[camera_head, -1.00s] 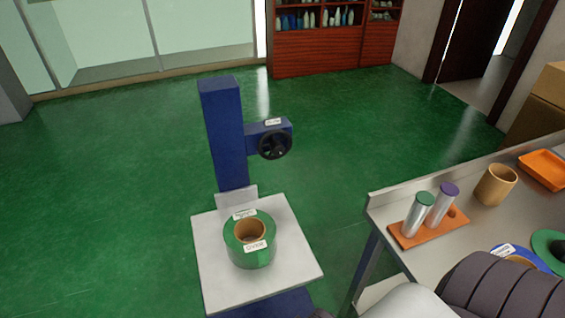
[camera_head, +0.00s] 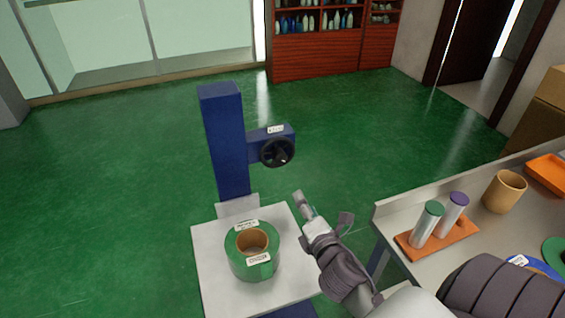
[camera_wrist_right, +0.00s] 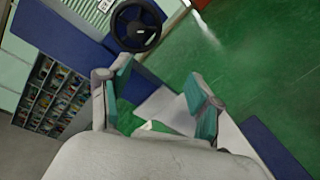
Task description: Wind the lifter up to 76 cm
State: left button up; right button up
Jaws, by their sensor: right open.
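The lifter is a blue column (camera_head: 224,140) with a white platform (camera_head: 215,285) low at its front. A black handwheel (camera_head: 277,152) sits on a blue side arm at the column's right; it also shows at the top of the right wrist view (camera_wrist_right: 137,27). A green roll (camera_head: 252,252) with a brown core and white labels lies on the platform. My right gripper (camera_head: 322,205) is open and empty above the platform's right side, below and to the right of the handwheel, apart from it. In the right wrist view, its fingers (camera_wrist_right: 160,97) are spread with the handwheel beyond them. My left gripper is not in view.
A metal table (camera_head: 388,208) stands at the right. It holds an orange rack (camera_head: 462,232) with two capped cylinders, a brown cup (camera_head: 504,192) and an orange tray (camera_head: 548,172). Green floor (camera_head: 360,130) is open behind and left of the lifter.

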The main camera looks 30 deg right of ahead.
aim_at(281, 160)
jog(key=w+d+n, duration=0.1)
jog(key=w, duration=0.4)
jog(key=w+d+r+n+t+p, duration=0.1)
jog(key=w+n, duration=0.1)
jog(key=w, duration=0.2)
jog(key=w+d+r+n+y, duration=0.1)
jog(key=w, duration=0.4)
jog(key=shift+w+r+t+p, duration=0.2)
jog(key=shift+w+t+p, duration=0.1)
jog(key=shift+w+t, duration=0.1)
jog(key=shift+s, duration=0.1)
jog(key=c, duration=1.1)
jog(key=shift+c, duration=0.2)
jog(key=shift+m, duration=0.3)
